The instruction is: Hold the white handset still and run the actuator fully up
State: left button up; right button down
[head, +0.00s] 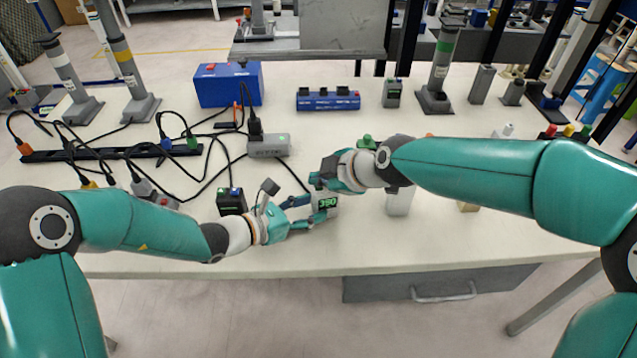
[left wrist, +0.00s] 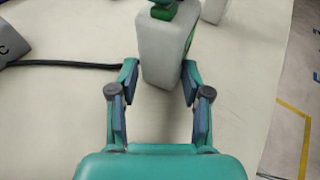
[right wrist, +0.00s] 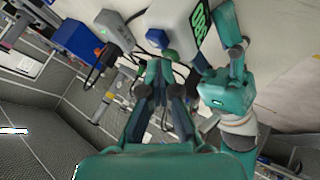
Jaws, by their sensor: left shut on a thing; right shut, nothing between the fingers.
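The white handset (head: 327,211) shows a green 390 on its display in the head view. My left gripper (head: 305,213) is shut on it, with a finger on each side of its body (left wrist: 163,55) in the left wrist view. My right gripper (head: 320,183) is shut and empty, its tips at the handset's button end. In the right wrist view a blue button (right wrist: 157,38) shows beside the fingertips; whether they touch a button I cannot tell. Columns with a white (head: 65,72), a yellow (head: 128,72) and a green band (head: 438,65) stand on the bench.
A grey box (head: 268,146) with a plugged cable lies behind the handset. A black box with coloured buttons (head: 231,201) stands left of my left gripper. A black power strip (head: 95,152) and tangled cables fill the left side. A blue case (head: 229,85) stands behind.

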aim_at(320, 188)
dwell(0.7)
jog(key=shift+r, duration=0.9)
jog(key=shift+r, duration=0.15)
jog(key=shift+r, duration=2.4)
pick_arm(q)
jog(key=o, duration=0.9)
